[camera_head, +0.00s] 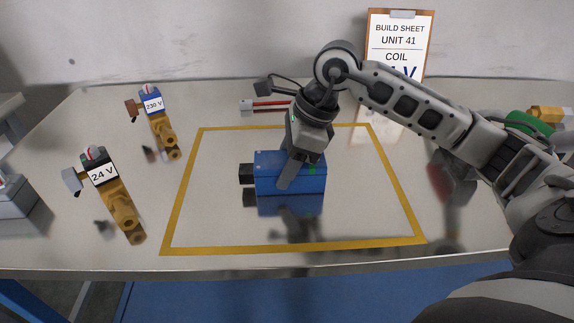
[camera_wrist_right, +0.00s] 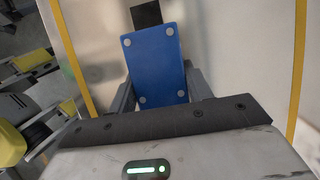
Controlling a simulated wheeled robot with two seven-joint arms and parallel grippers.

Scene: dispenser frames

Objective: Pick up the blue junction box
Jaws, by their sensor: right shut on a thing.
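The blue junction box (camera_head: 265,180) is inside the yellow-taped rectangle on the table, with a black fitting on its left end. My right gripper (camera_head: 290,180) comes down over it from above, and its near finger lies across the box's front face. In the right wrist view the blue box (camera_wrist_right: 155,65) lies between the two grey fingers (camera_wrist_right: 158,92), with screws at its corners. The right gripper is shut on the box. I cannot tell for sure whether the box touches the table. My left gripper is not in view.
Two brass valves with labelled coils stand at the left: 230 V (camera_head: 154,105) and 24 V (camera_head: 103,176). A build sheet clipboard (camera_head: 400,30) leans at the back wall. Red-and-black leads (camera_head: 268,104) lie behind the taped area. The tape area (camera_head: 210,190) is otherwise clear.

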